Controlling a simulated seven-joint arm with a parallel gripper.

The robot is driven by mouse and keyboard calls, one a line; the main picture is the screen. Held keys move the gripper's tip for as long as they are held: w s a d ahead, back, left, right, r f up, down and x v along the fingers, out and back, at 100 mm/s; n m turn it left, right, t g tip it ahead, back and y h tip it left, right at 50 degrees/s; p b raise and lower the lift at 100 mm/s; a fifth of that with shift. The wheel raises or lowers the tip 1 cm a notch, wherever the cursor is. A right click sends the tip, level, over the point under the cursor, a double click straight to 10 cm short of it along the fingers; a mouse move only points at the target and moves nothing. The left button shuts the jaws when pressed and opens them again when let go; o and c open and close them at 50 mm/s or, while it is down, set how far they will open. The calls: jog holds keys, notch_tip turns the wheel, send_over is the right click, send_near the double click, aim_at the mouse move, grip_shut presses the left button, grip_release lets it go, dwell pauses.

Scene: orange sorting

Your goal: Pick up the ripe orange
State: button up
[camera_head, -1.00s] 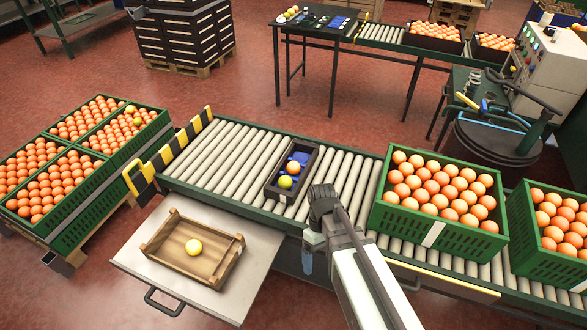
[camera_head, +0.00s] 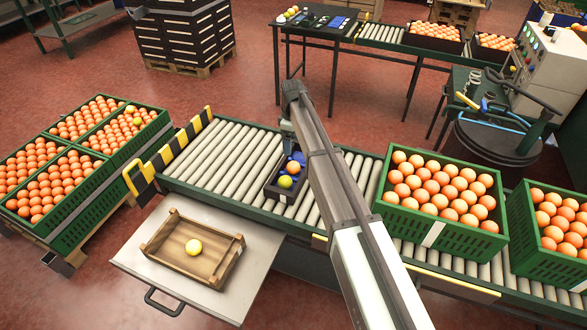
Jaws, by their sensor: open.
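A small dark tray (camera_head: 272,190) with blue inside sits on the roller conveyor. An orange-coloured fruit (camera_head: 293,167) lies in it, and a yellow fruit (camera_head: 285,182) lies just in front of that one. My arm reaches over the conveyor from the lower right and hides the tray's right side. My gripper (camera_head: 288,143) hangs down from the arm's end at the tray's far end, behind and above the orange fruit. It is open, though the fingers are small and partly hidden. I see nothing held in it.
A wooden crate (camera_head: 163,250) holding one yellow fruit (camera_head: 193,247) stands on a pale board left of the conveyor (camera_head: 213,157). Green crates full of oranges stand on the conveyor at right (camera_head: 433,234) and on a pallet at left (camera_head: 68,215). Rollers left of the tray are bare.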

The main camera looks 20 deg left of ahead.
aim_at(293, 163)
notch_tip(293, 163, down, 7)
jog(key=shift+r, duration=0.15)
jog(key=shift+d+f, duration=0.15)
jog(key=shift+f, duration=1.15)
jog(key=shift+d+f, duration=0.1)
jog(key=shift+f, duration=1.2)
jog(key=c, duration=1.2)
jog(key=shift+r, duration=0.15)
